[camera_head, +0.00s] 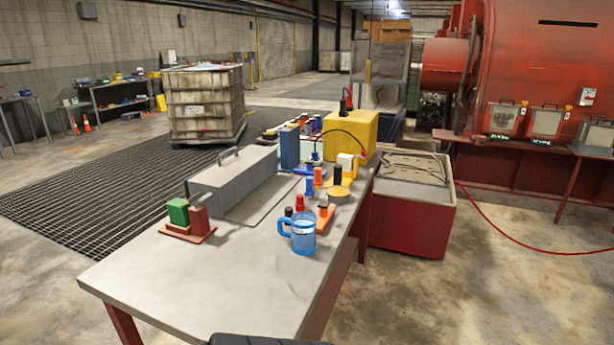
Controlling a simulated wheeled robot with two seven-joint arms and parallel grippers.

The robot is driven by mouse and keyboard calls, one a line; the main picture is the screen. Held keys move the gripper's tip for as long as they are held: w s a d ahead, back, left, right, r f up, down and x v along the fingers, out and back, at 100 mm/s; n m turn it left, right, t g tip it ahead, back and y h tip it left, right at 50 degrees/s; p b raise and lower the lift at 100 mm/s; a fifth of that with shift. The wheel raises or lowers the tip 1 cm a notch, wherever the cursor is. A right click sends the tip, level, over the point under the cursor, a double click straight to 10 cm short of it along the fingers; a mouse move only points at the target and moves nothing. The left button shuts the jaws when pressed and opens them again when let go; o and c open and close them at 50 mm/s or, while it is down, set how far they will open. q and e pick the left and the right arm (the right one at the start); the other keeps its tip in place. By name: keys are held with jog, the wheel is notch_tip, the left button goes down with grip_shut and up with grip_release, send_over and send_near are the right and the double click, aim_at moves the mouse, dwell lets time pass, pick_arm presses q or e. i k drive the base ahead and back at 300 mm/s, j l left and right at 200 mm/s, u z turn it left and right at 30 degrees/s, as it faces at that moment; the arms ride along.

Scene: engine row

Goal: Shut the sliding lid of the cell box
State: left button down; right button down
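A long grey box (236,182) with a dark handle (229,154) on its top stands on the workbench (150,275), left of the middle. It may be the cell box; I cannot tell for sure. A flat grey strip lies along its right side, and I cannot tell whether it is a lid or part of a base. The inside of the box does not show. Neither of my grippers is in view.
A green block (178,211) and a brown block (199,220) stand on a reddish base in front of the box. A blue mug (303,236), several bottles and a yellow box (352,133) stand to the right. The bench's near end is clear.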

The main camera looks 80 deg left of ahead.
aim_at(232, 179)
jog(key=i+j+u, duration=0.15)
jog(key=i+u, duration=0.75)
jog(key=i+l+u, duration=0.1)
jog(key=i+u, duration=0.15)
jog(key=u, duration=0.25)
jog(key=i+j+u, duration=0.1)
jog(key=i+u, duration=0.15)
jog(key=u, duration=0.2)
jog(key=i+u, duration=0.25)
jog(key=u, duration=0.2)
jog(key=i+u, duration=0.25)
jog(key=u, duration=0.2)
jog(key=i+l+u, duration=0.2)
jog(key=u, duration=0.25)
jog(key=i+l+u, duration=0.2)
jog(key=u, duration=0.2)
jog(key=i+l+u, duration=0.15)
jog(key=l+u, duration=0.3)
jog(key=j, duration=0.1)
